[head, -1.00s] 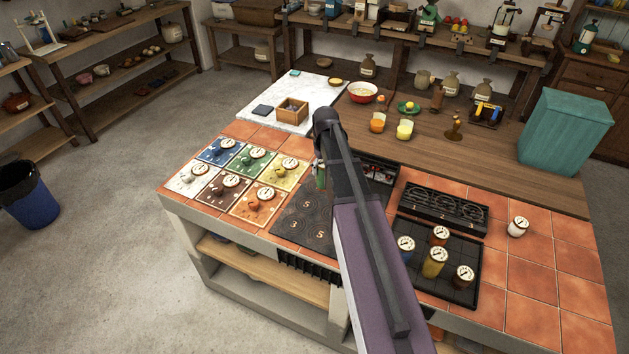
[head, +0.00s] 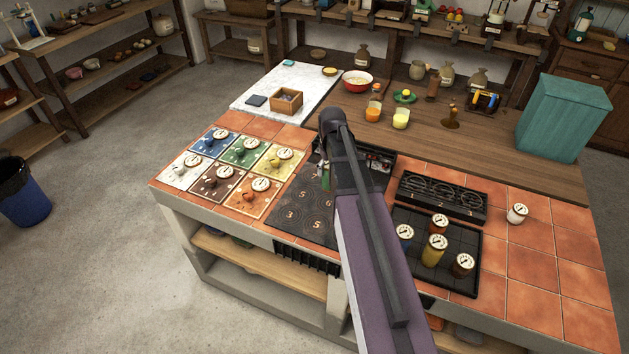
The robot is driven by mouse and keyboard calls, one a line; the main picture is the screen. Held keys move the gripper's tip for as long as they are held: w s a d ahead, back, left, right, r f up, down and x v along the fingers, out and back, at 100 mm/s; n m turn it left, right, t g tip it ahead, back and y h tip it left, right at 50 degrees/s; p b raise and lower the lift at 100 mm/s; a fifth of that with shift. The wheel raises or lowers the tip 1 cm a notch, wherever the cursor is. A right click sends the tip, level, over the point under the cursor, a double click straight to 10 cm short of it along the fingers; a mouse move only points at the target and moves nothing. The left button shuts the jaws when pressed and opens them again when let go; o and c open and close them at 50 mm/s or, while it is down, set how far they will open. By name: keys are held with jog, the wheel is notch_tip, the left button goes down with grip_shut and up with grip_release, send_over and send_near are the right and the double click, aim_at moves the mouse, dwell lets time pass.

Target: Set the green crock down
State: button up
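A narrow green strip at the end of my arm, left of the dark arm link, looks like the green crock (head: 325,179). Most of it is hidden behind the arm. My gripper (head: 323,168) points down around it, and its fingers are largely hidden. The strip keeps its place under my wrist as the view shifts, so it appears held. It is over the dark numbered hob plate (head: 287,226); whether its base touches cannot be told. A green panel (head: 241,151) with a dial lies among the coloured panels on the left.
A black tray (head: 457,283) right of my arm holds several dial-topped crocks. A black three-ring rack (head: 442,196) stands behind it. A white crock (head: 517,213) stands on the tiles. A teal bin (head: 564,118) stands at the back right. The hob's front left is clear.

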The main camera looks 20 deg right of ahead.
jog(key=s, duration=0.1)
jog(key=s+f+b, duration=0.1)
jog(key=shift+s+d+f, duration=0.3)
jog(key=shift+d, duration=0.05)
jog(key=shift+w, duration=0.15)
jog(key=w+f+b, duration=0.1)
jog(key=w, duration=1.3)
jog(key=shift+w+a+f, duration=0.2)
jog(key=shift+a, duration=0.15)
jog(key=shift+w+f+b, duration=0.35)
jog(key=shift+f+b, duration=0.6)
jog(key=shift+b, duration=0.05)
jog(key=shift+w+f+b, duration=0.3)
jog(key=shift+f+b, duration=0.6)
jog(key=shift+b, duration=0.1)
jog(key=shift+f, duration=0.15)
